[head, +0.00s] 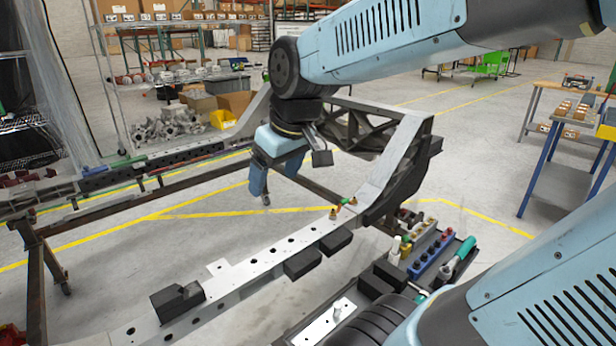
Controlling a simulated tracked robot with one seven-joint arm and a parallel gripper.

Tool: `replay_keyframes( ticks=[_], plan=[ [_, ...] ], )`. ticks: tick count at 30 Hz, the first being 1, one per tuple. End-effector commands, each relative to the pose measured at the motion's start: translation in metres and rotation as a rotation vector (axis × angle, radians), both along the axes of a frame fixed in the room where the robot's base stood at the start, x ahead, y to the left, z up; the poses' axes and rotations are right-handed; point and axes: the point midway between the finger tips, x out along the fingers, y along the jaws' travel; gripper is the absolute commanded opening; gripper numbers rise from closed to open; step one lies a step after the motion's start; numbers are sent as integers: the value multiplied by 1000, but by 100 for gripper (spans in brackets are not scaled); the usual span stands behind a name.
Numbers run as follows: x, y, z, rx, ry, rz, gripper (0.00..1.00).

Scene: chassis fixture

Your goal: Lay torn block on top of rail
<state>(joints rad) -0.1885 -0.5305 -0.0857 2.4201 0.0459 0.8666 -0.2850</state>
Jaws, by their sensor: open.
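A black block with an uneven, notched outline (178,301), which looks like the torn block, sits on the near left part of the light metal rail (248,277). The rail runs from the lower left up toward the raised frame end. Two plainer black blocks, one (302,263) and another (336,241), sit along the rail's right edge; I cannot tell whether they are fixed to it. My gripper (273,186) hangs above and behind the rail, pointing down, with its fingers apart and nothing visible between them. It is well away from the notched block.
The raised dark frame end (395,180) stands right of my gripper. A tray (325,320) with tools and dark blocks lies right of the rail. A second rail (150,163) runs behind.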

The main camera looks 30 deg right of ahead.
Motion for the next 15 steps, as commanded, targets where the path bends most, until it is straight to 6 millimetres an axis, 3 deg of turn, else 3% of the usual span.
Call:
replay_keyframes(
  ticks=[7, 15],
  plan=[
    [-45, -27, 12, 28, -69, -257, 82],
    [-63, -34, 13, 38, -95, -364, 82]
  ],
)
